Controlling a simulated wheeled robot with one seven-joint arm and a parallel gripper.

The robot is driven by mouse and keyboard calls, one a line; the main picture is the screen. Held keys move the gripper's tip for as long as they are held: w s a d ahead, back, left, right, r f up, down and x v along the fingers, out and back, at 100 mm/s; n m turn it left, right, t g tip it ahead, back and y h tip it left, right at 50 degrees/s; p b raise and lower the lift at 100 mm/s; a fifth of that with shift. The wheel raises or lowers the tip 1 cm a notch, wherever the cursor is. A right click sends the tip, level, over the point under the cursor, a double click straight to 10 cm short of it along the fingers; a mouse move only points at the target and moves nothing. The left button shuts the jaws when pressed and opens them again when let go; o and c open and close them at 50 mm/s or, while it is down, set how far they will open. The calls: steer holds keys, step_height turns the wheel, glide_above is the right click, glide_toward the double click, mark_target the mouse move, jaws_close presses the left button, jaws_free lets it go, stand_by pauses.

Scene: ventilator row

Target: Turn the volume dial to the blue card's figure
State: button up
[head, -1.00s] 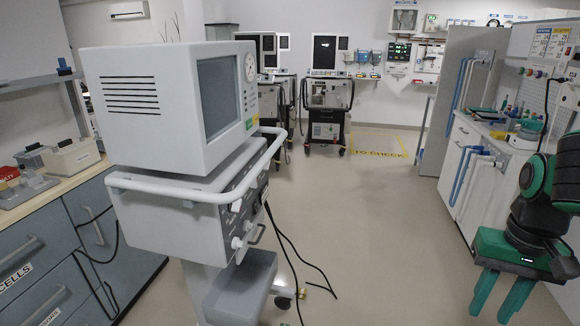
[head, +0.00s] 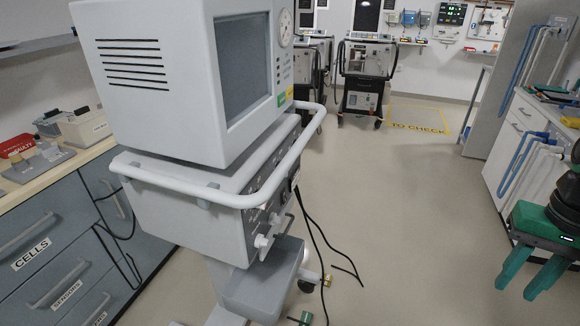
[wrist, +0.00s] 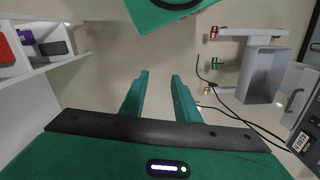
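A grey ventilator (head: 205,190) on a wheeled stand fills the left middle of the head view, with a dark screen (head: 242,65), a round gauge and a white front rail. Its front panel with dark knobs (head: 268,212) is seen edge-on, so I cannot tell which is the volume dial. Part of the ventilator's stand also shows at the right of the wrist view (wrist: 264,75). No blue card can be made out. My gripper (head: 522,276) is at the lower right, well apart from the ventilator. Its green fingers (wrist: 160,90) are spread and empty, pointing down.
A counter (head: 75,152) with labelled drawers stands at the left. More ventilators (head: 364,80) stand at the back near yellow floor tape (head: 415,127). A white cabinet (head: 515,145) with blue tubes is at the right. Black cables (head: 325,245) trail on the floor. The middle floor is clear.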

steer(key=w+a+f+m+t+y, duration=0.1)
steer(key=w+a+f+m+y, duration=0.3)
steer(key=w+a, duration=0.65)
steer(key=w+a+f+m+t+y, duration=0.1)
steer(key=w+a+f+y, duration=0.3)
steer(key=w+a, duration=0.65)
steer(key=w+a+r+m+t+y, duration=0.5)
steer(key=w+a+r+m+y, duration=0.4)
steer(key=w+m, duration=0.15)
steer(key=x, duration=1)
steer(key=shift+f, duration=0.25)
steer(key=shift+m, duration=0.25)
steer(key=shift+h, duration=0.3)
jaws_close()
